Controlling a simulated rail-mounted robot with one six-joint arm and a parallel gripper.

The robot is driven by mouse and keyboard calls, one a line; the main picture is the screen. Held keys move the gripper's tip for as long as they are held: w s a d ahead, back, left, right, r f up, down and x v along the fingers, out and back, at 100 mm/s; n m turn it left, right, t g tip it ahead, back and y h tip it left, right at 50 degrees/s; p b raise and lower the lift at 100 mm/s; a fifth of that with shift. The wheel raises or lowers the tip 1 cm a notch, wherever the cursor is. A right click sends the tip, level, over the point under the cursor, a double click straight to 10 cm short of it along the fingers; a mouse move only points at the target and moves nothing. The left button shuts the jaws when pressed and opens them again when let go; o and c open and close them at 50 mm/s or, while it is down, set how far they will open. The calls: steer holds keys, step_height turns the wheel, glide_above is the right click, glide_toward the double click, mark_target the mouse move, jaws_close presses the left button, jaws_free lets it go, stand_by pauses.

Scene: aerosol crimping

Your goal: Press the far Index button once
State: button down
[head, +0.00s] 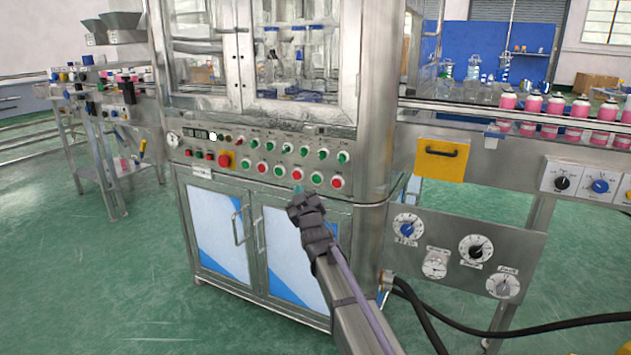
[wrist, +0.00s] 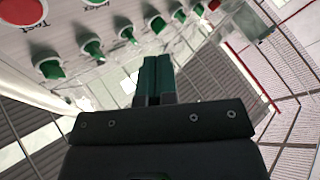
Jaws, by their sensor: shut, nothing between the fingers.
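The control panel (head: 240,160) on the front of the steel cabinet has a lower row of round red and green push buttons, including a red one (head: 296,175), under a row of green knobs (head: 304,152). The head view is too coarse to read which button is Index. My gripper (head: 297,190) is in front of the panel, just below the lower row. In the wrist view its two dark green fingers (wrist: 154,78) are together and empty.
Several green knobs (wrist: 92,46) line the panel close beyond my fingers in the wrist view. A red emergency-style button (head: 225,160) is farther left. A conveyor with pink cans (head: 530,104) and a dial panel (head: 470,250) stand at the right. Green floor lies below.

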mark_target(316, 179)
steer(key=shift+w+d, duration=0.45)
steer(key=shift+w, duration=0.6)
steer(key=shift+w+d, duration=0.45)
steer(key=shift+w, duration=0.65)
steer(key=shift+w+d, duration=0.45)
steer(key=shift+w, duration=0.6)
steer(key=shift+w+d, duration=0.15)
steer(key=shift+w, duration=0.25)
